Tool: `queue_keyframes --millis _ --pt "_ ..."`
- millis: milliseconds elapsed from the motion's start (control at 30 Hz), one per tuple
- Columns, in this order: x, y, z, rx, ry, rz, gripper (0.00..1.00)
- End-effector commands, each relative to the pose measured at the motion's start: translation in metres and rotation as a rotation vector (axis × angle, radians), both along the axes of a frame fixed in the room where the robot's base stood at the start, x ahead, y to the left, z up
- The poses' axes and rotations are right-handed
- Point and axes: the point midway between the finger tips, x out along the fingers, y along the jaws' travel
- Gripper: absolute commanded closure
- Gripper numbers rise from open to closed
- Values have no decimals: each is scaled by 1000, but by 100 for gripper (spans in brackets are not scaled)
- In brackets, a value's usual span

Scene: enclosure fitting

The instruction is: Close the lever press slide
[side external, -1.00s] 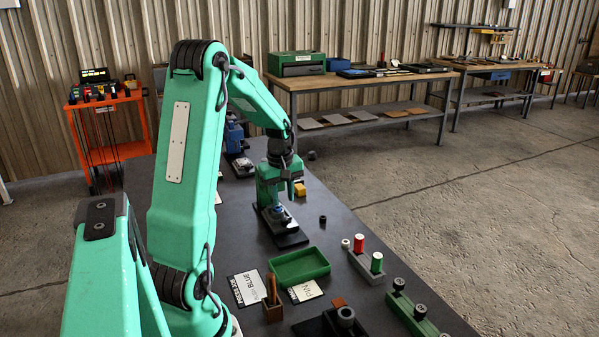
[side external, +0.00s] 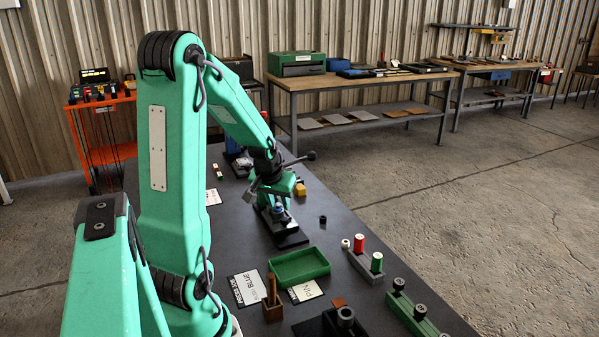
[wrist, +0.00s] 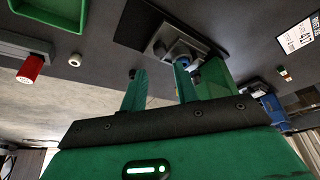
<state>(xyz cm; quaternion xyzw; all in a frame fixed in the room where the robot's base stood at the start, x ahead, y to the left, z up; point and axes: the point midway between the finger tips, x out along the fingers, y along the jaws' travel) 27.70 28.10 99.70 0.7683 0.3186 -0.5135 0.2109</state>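The lever press is green on a black base plate (side external: 290,239), standing on the dark table. Its green body (side external: 286,190) is partly hidden by my wrist. A dark lever with a round knob (side external: 311,155) sticks out to the upper right. A small blue part (side external: 279,208) sits low at the front of the press. In the wrist view the press body (wrist: 211,78) and blue part (wrist: 181,57) are close by the right-hand finger. My gripper (wrist: 158,85) has its fingers apart with nothing seen between them. The slide's exact position cannot be made out.
A small black cylinder (side external: 322,219) stands right of the press. The table's right edge is close by.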

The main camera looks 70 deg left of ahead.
Motion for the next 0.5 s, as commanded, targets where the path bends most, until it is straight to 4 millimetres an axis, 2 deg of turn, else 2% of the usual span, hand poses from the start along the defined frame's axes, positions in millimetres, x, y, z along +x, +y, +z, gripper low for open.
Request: queue_keyframes --millis 267,500 --pt "3 3 -11 -3 2 2 70" --pt "8 8 -30 -3 2 2 70"
